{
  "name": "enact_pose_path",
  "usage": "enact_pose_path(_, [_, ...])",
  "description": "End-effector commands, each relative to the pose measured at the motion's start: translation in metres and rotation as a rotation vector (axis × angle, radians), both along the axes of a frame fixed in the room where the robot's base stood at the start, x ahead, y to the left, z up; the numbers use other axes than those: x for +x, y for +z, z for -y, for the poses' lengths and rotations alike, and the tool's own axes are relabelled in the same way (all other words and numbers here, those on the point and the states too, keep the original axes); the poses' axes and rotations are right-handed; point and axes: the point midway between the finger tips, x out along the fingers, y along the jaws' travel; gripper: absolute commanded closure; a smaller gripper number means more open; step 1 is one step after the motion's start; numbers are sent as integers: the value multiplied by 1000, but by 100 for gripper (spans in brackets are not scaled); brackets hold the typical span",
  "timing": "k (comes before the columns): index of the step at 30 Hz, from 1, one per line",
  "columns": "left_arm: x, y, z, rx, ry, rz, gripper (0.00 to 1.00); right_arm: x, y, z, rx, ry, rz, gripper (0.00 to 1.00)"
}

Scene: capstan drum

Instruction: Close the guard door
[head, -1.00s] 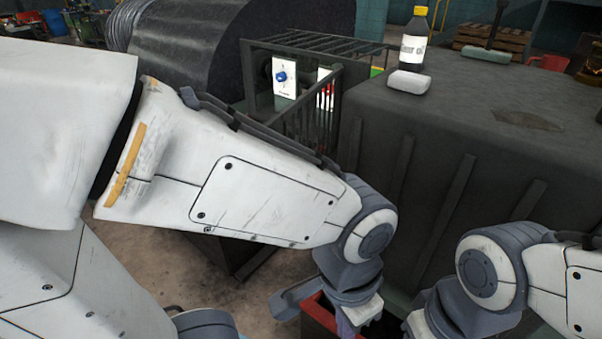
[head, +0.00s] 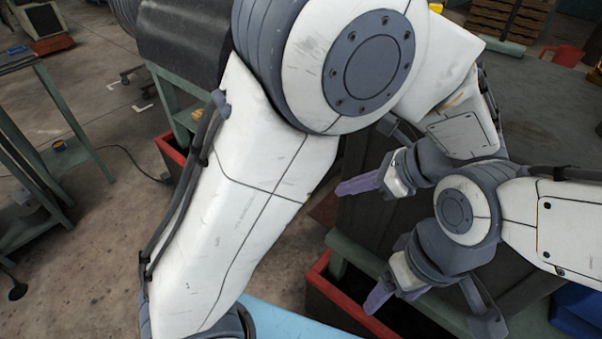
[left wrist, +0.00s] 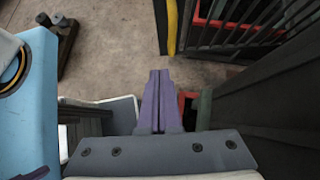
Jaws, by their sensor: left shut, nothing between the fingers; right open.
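The guard door is hidden behind my left arm in the head view. In the left wrist view a dark barred guard panel (left wrist: 240,36) shows at the upper right, with a yellow strip along its left edge; I cannot tell whether this is the door or the fixed cage. My left gripper (head: 358,187) has its purple fingers shut and empty, beside the dark bench side. It also shows in the left wrist view (left wrist: 160,90), pointing toward the floor just left of the panel, apart from it. My right gripper (head: 378,298) is open, lower down, above a red-rimmed bin.
The red-rimmed bin (head: 318,268) stands on the floor below the grippers. The dark bench (head: 545,115) fills the right side. The dark drum (head: 185,40) is partly hidden behind my left arm. A green table frame (head: 50,130) stands at the left; the floor between is open.

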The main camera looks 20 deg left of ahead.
Motion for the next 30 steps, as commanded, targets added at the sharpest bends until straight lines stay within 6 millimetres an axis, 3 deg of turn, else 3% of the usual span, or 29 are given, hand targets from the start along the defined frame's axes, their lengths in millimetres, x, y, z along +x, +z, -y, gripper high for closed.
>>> enact_pose_path(5, [2,-16,-19,7,1,-6,100,0,4,0,-1,0,-1,25])
enact_pose_path(15, [7,-67,-71,4,6,-6,100,0,15,0,-1,-1,-1,25])
enact_pose_path(21, [11,-67,-99,1,6,-2,100,0,26,0,0,-1,0,25])
enact_pose_path(30, [13,-69,-110,0,3,-1,100,0,28,0,0,-1,0,25])
